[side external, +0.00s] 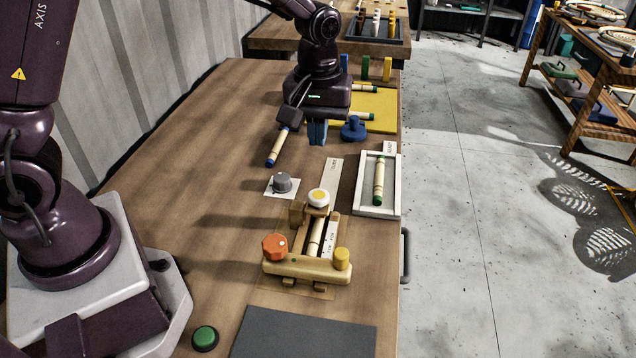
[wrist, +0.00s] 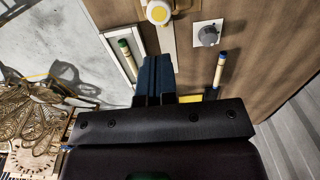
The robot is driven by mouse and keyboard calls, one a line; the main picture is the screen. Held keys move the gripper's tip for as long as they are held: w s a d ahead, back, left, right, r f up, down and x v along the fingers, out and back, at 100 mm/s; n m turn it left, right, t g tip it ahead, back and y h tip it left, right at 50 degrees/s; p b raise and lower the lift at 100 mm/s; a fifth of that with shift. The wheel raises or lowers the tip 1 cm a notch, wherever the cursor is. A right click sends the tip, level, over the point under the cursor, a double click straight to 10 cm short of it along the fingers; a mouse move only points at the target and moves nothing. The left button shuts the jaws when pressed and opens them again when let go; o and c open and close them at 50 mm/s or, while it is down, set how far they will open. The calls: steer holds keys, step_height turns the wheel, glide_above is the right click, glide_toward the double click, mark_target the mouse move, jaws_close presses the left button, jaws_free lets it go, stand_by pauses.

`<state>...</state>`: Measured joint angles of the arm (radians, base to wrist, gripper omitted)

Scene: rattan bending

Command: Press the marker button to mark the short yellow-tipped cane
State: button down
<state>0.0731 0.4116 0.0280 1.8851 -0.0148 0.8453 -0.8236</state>
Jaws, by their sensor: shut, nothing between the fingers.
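A wooden bending jig (side external: 307,268) stands on the bench with a pale cane (side external: 316,236) lying along its middle; I cannot make out the colour of this cane's tip. A round white button with a yellow centre (side external: 318,197) sits at the jig's far end and also shows at the top of the wrist view (wrist: 158,12). No label tells me whether it is the marker button. My gripper (side external: 317,140) is shut and empty, its blue fingers pointing down beyond the button, apart from it. The fingers also show in the wrist view (wrist: 153,84).
A grey knob (side external: 282,182) on a white plate is left of the button. A blue-tipped cane (side external: 277,147) lies left of my gripper, a blue knob (side external: 353,130) right. A white tray (side external: 361,208) holds a green-tipped cane (side external: 379,180). A green button (side external: 205,338) is near the front.

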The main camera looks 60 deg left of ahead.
mark_target(318, 195)
step_height(318, 195, down, 11)
steer(key=shift+f, duration=0.15)
steer(key=shift+f, duration=0.1)
stand_by(0.3)
steer(key=shift+f, duration=1.05)
step_height(318, 195, up, 15)
steer(key=shift+f, duration=0.15)
stand_by(0.4)
